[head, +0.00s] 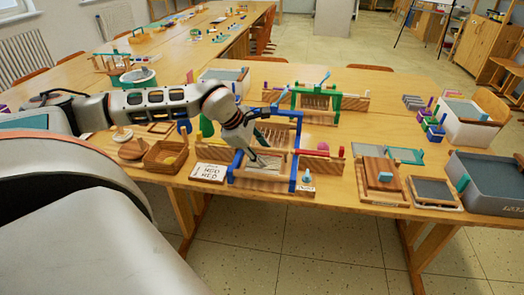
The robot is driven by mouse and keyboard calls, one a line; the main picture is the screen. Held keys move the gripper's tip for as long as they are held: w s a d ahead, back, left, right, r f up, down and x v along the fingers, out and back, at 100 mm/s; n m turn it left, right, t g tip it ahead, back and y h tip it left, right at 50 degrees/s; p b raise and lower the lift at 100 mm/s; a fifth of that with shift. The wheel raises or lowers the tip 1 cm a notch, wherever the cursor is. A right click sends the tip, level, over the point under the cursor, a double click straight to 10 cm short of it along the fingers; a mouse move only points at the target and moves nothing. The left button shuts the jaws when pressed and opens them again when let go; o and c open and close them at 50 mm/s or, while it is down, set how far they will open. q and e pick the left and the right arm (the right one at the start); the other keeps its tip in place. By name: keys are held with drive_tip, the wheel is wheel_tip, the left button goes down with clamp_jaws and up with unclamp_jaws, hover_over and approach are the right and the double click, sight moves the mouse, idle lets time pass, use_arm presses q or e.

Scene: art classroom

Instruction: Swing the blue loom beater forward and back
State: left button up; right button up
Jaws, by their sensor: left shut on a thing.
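The blue loom (297,150) stands near the front edge of the wooden table. Its blue upright bars rise at both sides, and its wooden base and pale threads show between them. My left arm reaches in from the left over the table. My left gripper (256,154) is at the left part of the blue loom, shut on what looks like its blue beater (236,165). The fingers and wrist hide much of the grip and the beater, so its exact tilt cannot be told. My right gripper is not in view.
A green loom (334,100) stands just behind. A wooden tray (166,157) and a lettered white card (209,173) lie to the left. Wooden frames (381,180) and a grey bin (488,182) stand to the right. A pink ball (323,147) sits close by on the right.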

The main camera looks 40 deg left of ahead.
use_arm(q)
drive_tip(key=shift+s+d+f, duration=0.2)
drive_tip(key=shift+s+f, duration=0.15)
drive_tip(key=shift+f, duration=0.1)
drive_tip(key=shift+r, duration=0.15)
drive_tip(key=w+v, duration=0.1)
drive_tip(key=v, duration=1.1)
drive_tip(key=shift+a+r, duration=0.15)
drive_tip(key=shift+r, duration=0.2)
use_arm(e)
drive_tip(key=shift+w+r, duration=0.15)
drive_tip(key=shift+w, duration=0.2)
use_arm(q)
drive_tip(key=shift+s, duration=0.1)
